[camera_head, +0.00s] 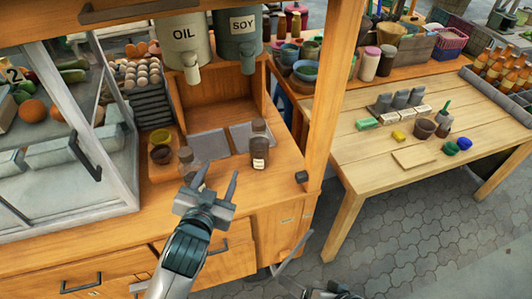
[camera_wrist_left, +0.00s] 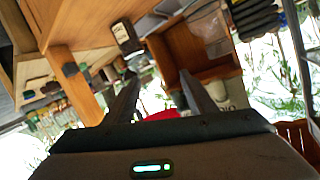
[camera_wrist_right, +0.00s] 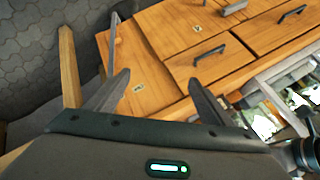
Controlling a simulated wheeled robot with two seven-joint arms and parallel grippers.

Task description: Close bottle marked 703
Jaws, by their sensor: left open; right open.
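A dark bottle with a pale label (camera_head: 259,152) stands upright on the wooden counter. Its label is too small to read in the head view. A bottle with a white label also shows in the left wrist view (camera_wrist_left: 125,38). Another small bottle (camera_head: 186,158) stands to its left, partly hidden by my left gripper. My left gripper (camera_head: 217,174) is open and empty at the counter's front, left of the labelled bottle and apart from it. My right gripper (camera_wrist_right: 157,80) is open and empty, low before the drawers; only part of it shows in the head view.
A small black piece (camera_head: 301,177) sits at the counter's right front corner. OIL (camera_head: 184,45) and SOY (camera_head: 240,38) dispensers hang above. A glass case (camera_head: 75,120) stands left, a wooden post (camera_head: 325,100) right. A side table (camera_head: 400,170) holds bowls and blocks.

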